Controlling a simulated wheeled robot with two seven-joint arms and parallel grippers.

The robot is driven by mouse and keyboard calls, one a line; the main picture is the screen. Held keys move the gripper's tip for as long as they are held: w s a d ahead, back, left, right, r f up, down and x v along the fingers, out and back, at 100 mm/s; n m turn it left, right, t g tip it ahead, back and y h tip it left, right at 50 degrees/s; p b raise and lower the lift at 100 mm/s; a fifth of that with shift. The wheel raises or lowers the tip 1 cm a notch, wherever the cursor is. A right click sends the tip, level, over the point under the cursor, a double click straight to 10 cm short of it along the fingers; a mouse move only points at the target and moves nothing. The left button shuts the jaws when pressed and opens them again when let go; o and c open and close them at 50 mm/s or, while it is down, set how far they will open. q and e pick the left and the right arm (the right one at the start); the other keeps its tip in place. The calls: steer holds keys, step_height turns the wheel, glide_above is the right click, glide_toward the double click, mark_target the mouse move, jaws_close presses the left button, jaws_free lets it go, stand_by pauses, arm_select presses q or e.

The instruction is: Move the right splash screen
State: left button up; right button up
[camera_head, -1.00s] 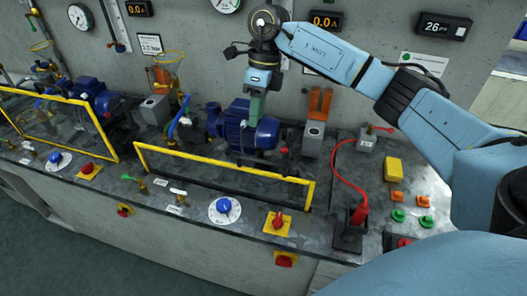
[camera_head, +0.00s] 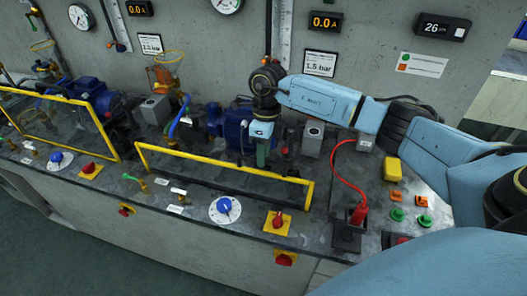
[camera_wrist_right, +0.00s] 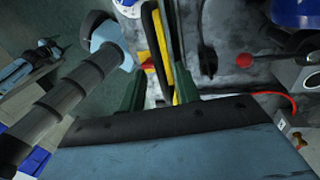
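The right splash screen (camera_head: 222,163) is a yellow-framed clear panel standing along the front of the bench, before the blue pump. In the head view my right gripper (camera_head: 262,158) points down just behind the top bar, right of its middle. In the right wrist view the green fingers of my right gripper (camera_wrist_right: 158,88) are apart, and the yellow frame of the screen (camera_wrist_right: 166,45) runs between and beyond them. I cannot tell whether either finger touches it.
A blue pump (camera_head: 232,123) stands close behind the screen. A blue dial (camera_head: 225,208) and a red switch (camera_head: 278,222) sit in front of it. A red cable plug (camera_head: 357,215) stands to its right. The left splash screen (camera_head: 60,132) stands further left.

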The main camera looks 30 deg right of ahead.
steer(key=shift+f, duration=0.15)
steer(key=shift+c, duration=0.4)
jaws_close()
